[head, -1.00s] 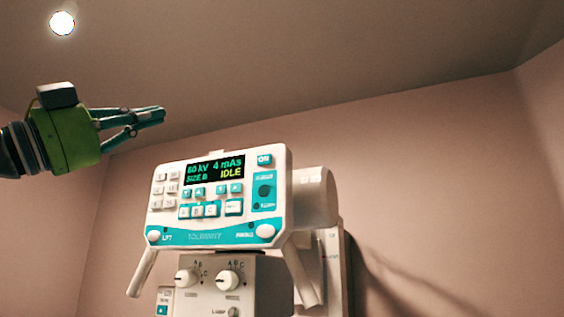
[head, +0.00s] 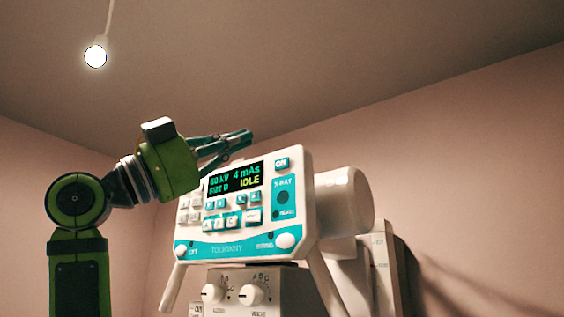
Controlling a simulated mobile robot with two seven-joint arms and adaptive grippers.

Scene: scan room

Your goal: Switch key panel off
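The key panel (head: 230,249) is a white and teal console, seen tilted. Its dark display (head: 235,179) is lit and reads about 60 kV, 4 mAs and IDLE. A small teal button (head: 282,163) at the panel's top right has a label that looks like OFF. My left gripper (head: 246,139) looks shut, its fingertips together and empty. It appears just above the panel's top edge, left of the button, and overlaps the edge in the picture. I cannot tell the depth gap between them. My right gripper is not in view.
A white cylinder (head: 345,200) sits behind the panel at right. Below it is a box with two knobs (head: 250,295). White handles (head: 328,290) slope down from the panel's sides. A lit bulb (head: 95,57) hangs at upper left.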

